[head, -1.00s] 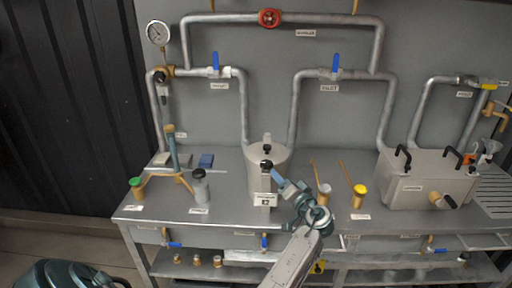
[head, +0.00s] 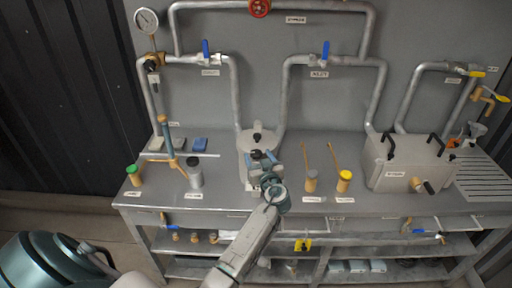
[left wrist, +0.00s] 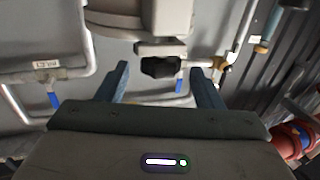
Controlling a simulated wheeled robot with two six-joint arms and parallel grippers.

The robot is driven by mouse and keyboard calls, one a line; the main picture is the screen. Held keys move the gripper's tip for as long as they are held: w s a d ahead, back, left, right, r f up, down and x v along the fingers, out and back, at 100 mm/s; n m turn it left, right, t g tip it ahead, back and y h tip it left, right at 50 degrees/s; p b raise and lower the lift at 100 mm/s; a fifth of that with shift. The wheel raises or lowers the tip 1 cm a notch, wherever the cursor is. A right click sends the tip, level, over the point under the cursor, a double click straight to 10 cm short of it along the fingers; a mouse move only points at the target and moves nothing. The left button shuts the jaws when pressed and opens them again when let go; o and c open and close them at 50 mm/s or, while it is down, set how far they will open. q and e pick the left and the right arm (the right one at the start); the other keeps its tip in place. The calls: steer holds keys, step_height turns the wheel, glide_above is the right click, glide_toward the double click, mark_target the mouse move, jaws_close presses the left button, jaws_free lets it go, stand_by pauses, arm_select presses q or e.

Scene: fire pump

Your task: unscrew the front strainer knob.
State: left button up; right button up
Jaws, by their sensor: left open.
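My right gripper is not in view.
On the bench (head: 225,190), a grey bottle (head: 195,175) and a green-capped piece (head: 133,177) stand left. Pipes (head: 236,95) rise behind the strainer.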

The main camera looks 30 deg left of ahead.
arm_select(q)
steer(key=shift+p+x, duration=0.4)
steer(key=shift+x, duration=1.1)
steer(key=shift+c, duration=0.2)
